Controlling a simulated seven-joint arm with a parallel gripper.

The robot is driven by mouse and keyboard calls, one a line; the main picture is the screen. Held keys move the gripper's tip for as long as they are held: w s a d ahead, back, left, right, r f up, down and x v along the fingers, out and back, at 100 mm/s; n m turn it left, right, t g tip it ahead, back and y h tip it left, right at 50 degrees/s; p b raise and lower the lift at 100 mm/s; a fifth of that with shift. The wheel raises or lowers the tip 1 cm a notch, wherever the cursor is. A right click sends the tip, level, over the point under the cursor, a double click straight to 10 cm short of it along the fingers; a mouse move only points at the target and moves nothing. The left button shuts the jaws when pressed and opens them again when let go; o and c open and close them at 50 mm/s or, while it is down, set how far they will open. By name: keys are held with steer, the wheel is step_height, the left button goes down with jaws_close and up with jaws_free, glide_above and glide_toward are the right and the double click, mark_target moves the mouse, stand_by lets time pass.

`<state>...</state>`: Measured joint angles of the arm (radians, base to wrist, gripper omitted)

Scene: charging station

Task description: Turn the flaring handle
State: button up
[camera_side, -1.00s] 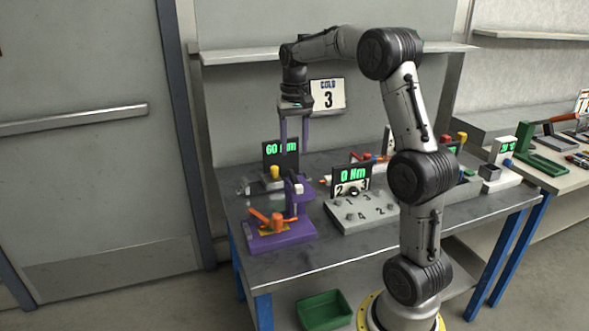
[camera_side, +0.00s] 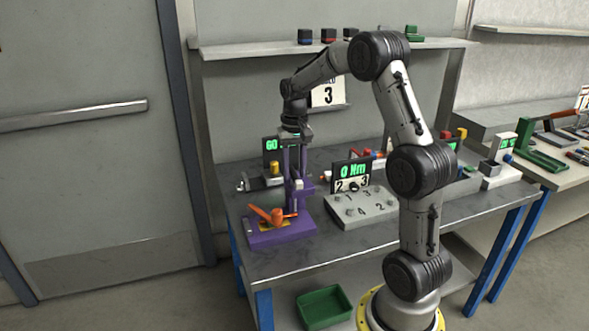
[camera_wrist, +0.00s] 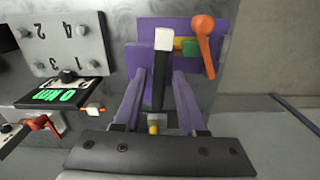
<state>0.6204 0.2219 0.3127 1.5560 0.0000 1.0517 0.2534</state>
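The purple flaring fixture (camera_side: 262,240) stands at the table's front left corner. It carries an orange handle (camera_side: 277,214) low on its base and a purple upright with a white-capped part. In the wrist view the orange handle (camera_wrist: 203,40) is at the top right, outside my fingers. A dark bar with a white block (camera_wrist: 164,39) at its end lies between my fingers. My gripper (camera_side: 292,178) points down close over the fixture's upright. Its two fingers show apart in the wrist view (camera_wrist: 160,82). I cannot tell whether they touch the fixture.
A grey numbered block with a green "0 Nm" display (camera_side: 352,172) stands just right of the fixture. Another device with a yellow knob (camera_side: 275,168) and green display is behind it. A shelf (camera_side: 240,52) runs above the back. Bare table lies in front of the numbered block.

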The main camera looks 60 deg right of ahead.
jaws_close()
steer(key=m, duration=0.4)
steer(key=shift+r+m, duration=0.1)
steer(key=shift+m, duration=0.2)
steer(key=m, duration=1.4)
stand_by(0.5)
steer(key=shift+o, duration=1.4)
jaws_free()
